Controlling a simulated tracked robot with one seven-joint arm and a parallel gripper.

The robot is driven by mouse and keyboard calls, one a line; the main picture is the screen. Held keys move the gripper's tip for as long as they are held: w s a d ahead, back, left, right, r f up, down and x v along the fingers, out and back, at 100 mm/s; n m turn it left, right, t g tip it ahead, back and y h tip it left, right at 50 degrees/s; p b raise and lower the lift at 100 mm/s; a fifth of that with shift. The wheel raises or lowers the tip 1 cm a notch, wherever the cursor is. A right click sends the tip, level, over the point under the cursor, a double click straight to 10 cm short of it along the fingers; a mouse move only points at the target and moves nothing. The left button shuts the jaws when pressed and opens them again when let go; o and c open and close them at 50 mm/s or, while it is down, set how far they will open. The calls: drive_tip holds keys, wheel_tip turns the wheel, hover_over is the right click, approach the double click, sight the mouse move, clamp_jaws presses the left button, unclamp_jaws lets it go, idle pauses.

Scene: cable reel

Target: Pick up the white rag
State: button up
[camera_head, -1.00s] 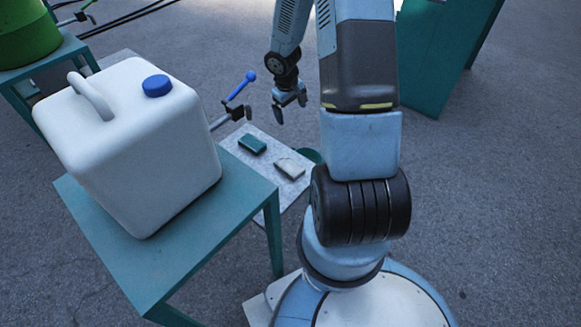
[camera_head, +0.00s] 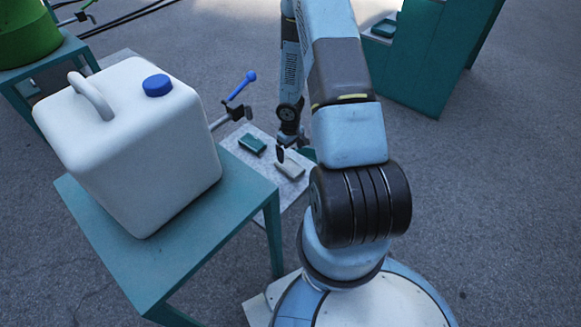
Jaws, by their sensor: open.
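The white rag (camera_head: 289,170) lies flat on a light grey speckled board, to the right of a folded green rag (camera_head: 252,145). My gripper (camera_head: 289,152) is open and points down over the far edge of the white rag. One finger overlaps the rag's far edge in the picture. I cannot tell whether it touches the rag or hangs above it. The other finger is mostly hidden by the gripper body and arm.
A teal table (camera_head: 152,272) with a large white jerrycan (camera_head: 140,150) stands at the left, close to the board (camera_head: 236,140). A blue-ended lever (camera_head: 241,87) rises behind the board. A teal cabinet (camera_head: 425,60) stands at the back right. The floor at right is clear.

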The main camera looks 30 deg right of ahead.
sight(289, 164)
drive_tip(key=shift+w+a+f, duration=0.1)
drive_tip(key=shift+f, duration=1.95)
drive_tip(key=shift+w+a+f, duration=0.1)
drive_tip(key=shift+f, duration=1.95)
drive_tip(key=shift+c, duration=0.2)
drive_tip(key=c, duration=1)
